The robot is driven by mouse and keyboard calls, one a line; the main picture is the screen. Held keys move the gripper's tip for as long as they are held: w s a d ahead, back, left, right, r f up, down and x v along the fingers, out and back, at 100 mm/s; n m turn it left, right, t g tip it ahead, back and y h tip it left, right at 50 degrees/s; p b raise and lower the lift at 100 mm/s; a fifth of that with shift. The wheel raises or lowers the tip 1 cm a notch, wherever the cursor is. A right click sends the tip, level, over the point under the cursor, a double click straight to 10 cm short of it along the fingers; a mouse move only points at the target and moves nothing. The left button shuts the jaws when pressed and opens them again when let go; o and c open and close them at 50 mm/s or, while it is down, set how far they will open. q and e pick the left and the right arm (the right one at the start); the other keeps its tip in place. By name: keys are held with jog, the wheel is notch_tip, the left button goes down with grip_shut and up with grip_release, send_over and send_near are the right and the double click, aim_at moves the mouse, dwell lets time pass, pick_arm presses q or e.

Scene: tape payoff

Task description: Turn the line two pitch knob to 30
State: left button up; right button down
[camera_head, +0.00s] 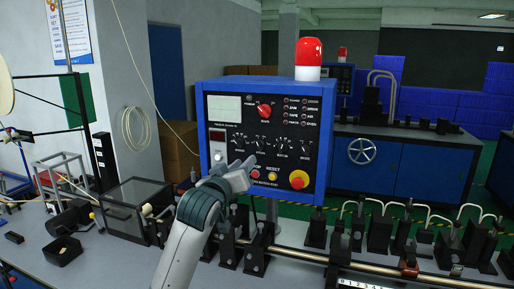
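A blue-framed control box with a black panel (229,130) stands in the middle of the head view. A row of small black knobs with dial marks crosses it: a left one (238,141), then others (259,144), (282,145) and (305,148). Their labels and settings are too small to read, so I cannot tell which is the line two pitch knob. My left gripper (237,166) is in front of the panel's lower left, just below the left knobs. Its fingers overlap the panel, and I cannot tell whether they touch it or how far apart they are. My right gripper is not in view.
The panel also has a red rotary switch (264,111), a red emergency button (298,180) and a grey display (225,108). A red beacon (308,56) tops the box. Black fixtures on a rail (310,259) run below and to the right. A black-framed clear box (133,205) stands left.

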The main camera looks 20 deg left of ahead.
aim_at(259, 148)
pick_arm(q)
jog(key=w+p, duration=0.2)
jog(key=w, duration=0.3)
jog(key=w+p, duration=0.2)
jog(key=w, duration=0.4)
jog(key=shift+w+d+r, duration=0.1)
jog(key=shift+w+d, duration=0.05)
jog(key=shift+d, duration=0.05)
jog(key=shift+w, duration=0.5)
grip_shut()
